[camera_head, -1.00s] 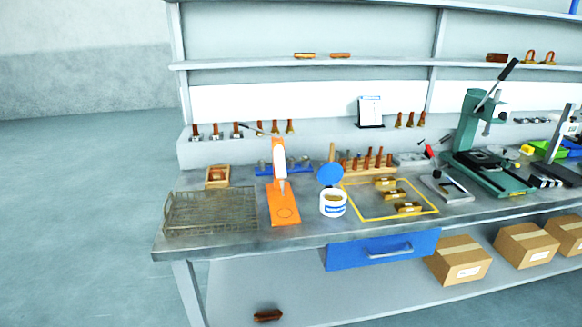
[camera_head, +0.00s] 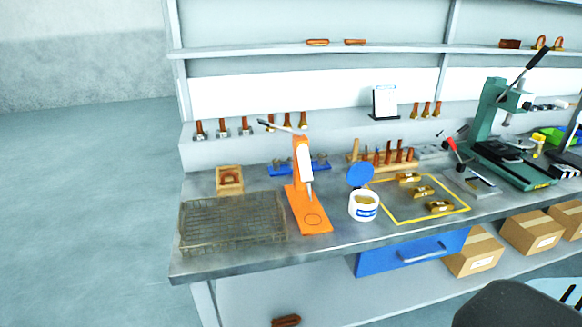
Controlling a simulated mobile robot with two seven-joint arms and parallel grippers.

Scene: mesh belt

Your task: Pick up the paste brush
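A light wooden handle (camera_head: 354,148) stands upright behind the blue round lid (camera_head: 361,174) on the workbench; it may be the paste brush, but its lower end is hidden. The white paste jar (camera_head: 364,207) with a blue label stands in front, open, with tan content inside and the lid raised at its back. No gripper shows in the head view.
An orange press (camera_head: 307,200) stands left of the jar, and a wire mesh tray (camera_head: 232,222) lies farther left. A yellow-framed area (camera_head: 400,215) with brass pieces lies right. A wooden rack (camera_head: 380,165) holds several brown-handled tools. A dark rounded shape (camera_head: 515,305) fills the lower right.

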